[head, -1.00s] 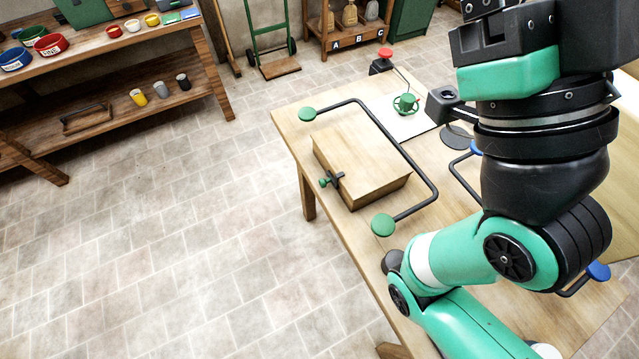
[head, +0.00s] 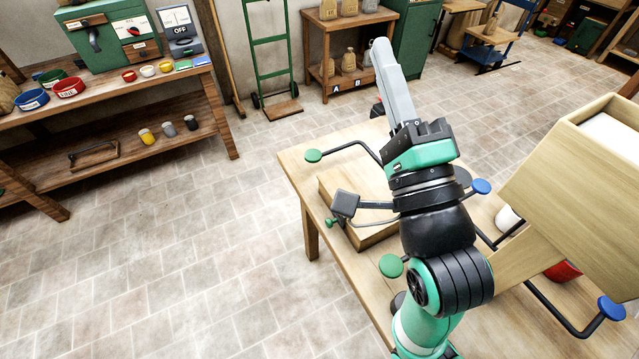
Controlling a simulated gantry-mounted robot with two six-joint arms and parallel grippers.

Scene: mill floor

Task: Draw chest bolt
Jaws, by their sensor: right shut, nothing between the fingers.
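The wooden chest (head: 372,236) stands on the table in the head view, its lid down, partly hidden behind my right arm. The bolt's green knob (head: 330,223) shows at the chest's left side; my dark wrist camera block covers much of the bolt beside it. My right gripper (head: 381,46) is shut and empty. Its grey fingers point up in the picture, beyond the chest and apart from the bolt. My left gripper is not in view.
The wooden table (head: 345,278) carries bent black bars with green end discs (head: 391,265) and blue end discs (head: 611,308). A large pale wooden hopper (head: 560,190) stands at right. A shelf bench (head: 120,170) is at left. The floor between is clear.

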